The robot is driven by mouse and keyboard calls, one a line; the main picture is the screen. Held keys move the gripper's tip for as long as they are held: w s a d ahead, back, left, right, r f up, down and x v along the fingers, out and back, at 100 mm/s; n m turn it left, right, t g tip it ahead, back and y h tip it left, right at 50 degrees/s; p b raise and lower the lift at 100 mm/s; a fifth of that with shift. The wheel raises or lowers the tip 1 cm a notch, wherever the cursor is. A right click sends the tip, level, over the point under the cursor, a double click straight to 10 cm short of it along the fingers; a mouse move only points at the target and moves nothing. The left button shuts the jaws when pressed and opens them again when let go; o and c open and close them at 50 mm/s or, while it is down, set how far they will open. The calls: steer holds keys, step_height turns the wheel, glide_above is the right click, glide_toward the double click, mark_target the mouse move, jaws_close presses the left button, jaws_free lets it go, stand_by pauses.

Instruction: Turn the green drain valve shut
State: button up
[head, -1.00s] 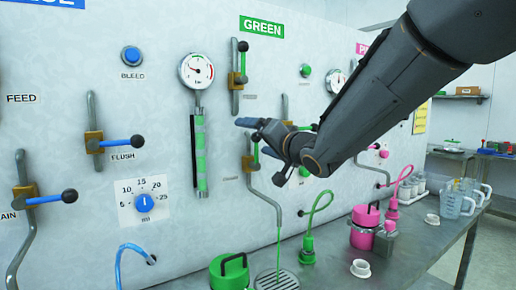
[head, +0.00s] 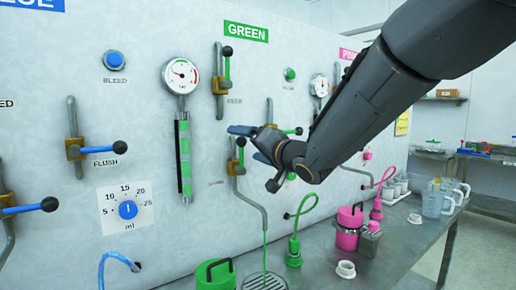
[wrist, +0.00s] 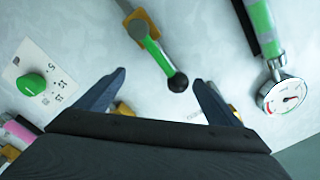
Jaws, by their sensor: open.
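The green drain valve (head: 237,161) is on the wall panel left of my gripper in the head view. Its brass body sits on a grey pipe. Its green lever stands upright along the pipe with a black ball at the top. In the wrist view, the lever (wrist: 158,54) points down from the brass body, and its black ball (wrist: 178,82) lies between my fingertips, nearer the right one. My gripper (head: 246,143) is open and empty at the ball's height; it also shows in the wrist view (wrist: 158,80). I cannot tell whether a finger touches the ball.
The green feed valve (head: 221,85) is above, and the green flush valve (head: 270,126) is right, partly behind my gripper. A gauge (head: 180,75) is left. A green container (head: 215,274) and pink container (head: 347,230) stand on the bench below. Clear panel lies below left.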

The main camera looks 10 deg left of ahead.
steer(key=w+d+f, duration=0.1)
steer(key=f, duration=0.1)
steer(key=w+d+f+b, duration=0.1)
steer(key=w+f, duration=0.1)
steer(key=f, duration=0.1)
steer(key=w+d+f, duration=0.1)
steer(key=f, duration=0.1)
steer(key=shift+w+d+f, duration=0.1)
steer(key=shift+w+f, duration=0.25)
steer(key=shift+w, duration=0.05)
steer(key=shift+d+r, duration=0.1)
steer(key=shift+d, duration=0.2)
steer(key=shift+w+d+f+b, duration=0.1)
steer(key=shift+d+f+b, duration=0.1)
steer(key=shift+f+b, duration=0.2)
steer(key=shift+w+d+f+b, duration=0.15)
steer(key=shift+f+b, duration=0.1)
steer(key=shift+f, duration=0.2)
stand_by(0.8)
steer(key=shift+f, duration=0.1)
